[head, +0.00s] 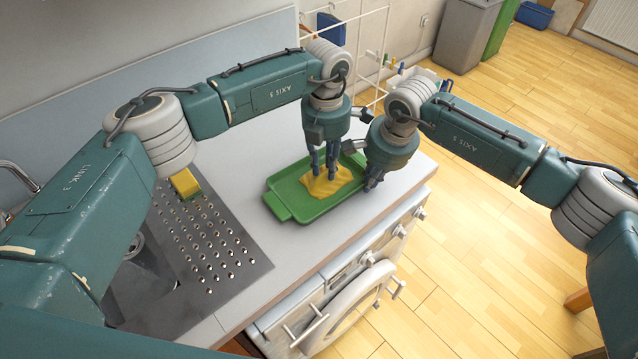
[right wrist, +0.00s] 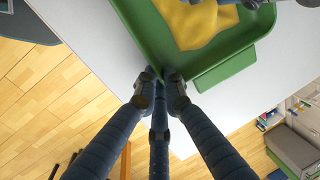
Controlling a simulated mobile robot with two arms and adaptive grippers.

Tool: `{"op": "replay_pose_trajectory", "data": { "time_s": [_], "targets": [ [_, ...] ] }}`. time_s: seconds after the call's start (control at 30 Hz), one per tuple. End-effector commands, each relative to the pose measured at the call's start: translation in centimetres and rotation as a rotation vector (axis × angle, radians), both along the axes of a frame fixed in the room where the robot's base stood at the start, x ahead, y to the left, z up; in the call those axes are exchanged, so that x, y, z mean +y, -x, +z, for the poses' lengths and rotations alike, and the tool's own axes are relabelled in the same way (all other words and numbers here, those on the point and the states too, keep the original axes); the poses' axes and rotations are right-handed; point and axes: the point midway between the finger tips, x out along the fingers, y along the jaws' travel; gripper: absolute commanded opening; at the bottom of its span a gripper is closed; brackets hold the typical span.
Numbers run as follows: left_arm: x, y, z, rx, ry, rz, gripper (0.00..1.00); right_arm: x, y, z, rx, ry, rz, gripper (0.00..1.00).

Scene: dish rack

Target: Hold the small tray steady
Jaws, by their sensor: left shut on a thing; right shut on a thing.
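The small green tray (head: 290,203) lies on the white counter in the head view, with a handle tab at its near left end. A crumpled yellow cloth (head: 336,186) lies in the tray. My left gripper (head: 325,172) points down into the tray and is shut on the cloth. My right gripper (head: 371,184) is at the tray's right end. In the right wrist view its fingers (right wrist: 162,78) are shut on the rim of the green tray (right wrist: 152,40), and the yellow cloth (right wrist: 200,22) shows inside it.
A perforated metal drainboard (head: 215,250) with a yellow sponge (head: 185,183) lies left of the tray. The counter's front edge is close, above a white appliance with a round door (head: 350,305). A white wire rack (head: 375,40) stands behind.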

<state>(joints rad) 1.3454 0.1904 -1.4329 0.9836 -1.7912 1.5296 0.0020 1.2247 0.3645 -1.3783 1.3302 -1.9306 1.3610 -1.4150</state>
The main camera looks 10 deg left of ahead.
Motion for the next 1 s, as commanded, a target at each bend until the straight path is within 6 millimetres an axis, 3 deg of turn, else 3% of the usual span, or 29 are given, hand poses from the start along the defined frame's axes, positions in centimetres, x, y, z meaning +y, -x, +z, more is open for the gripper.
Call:
{"op": "replay_pose_trajectory", "data": {
  "time_s": [0.2,0.7,1.0],
  "targets": [
    [-0.8,-0.8,-0.1,0.000,0.000,-0.001,0.00,0.2,0.0,0.1,-0.001,-0.003,0.003,0.00],
    [1.5,1.5,0.8,0.000,0.001,-0.001,0.00,0.1,0.0,0.1,0.000,-0.003,0.002,0.00],
    [1.7,1.6,2.1,-0.003,0.001,0.000,0.00,0.1,0.0,0.1,-0.001,-0.002,0.001,0.00]
  ]
}}
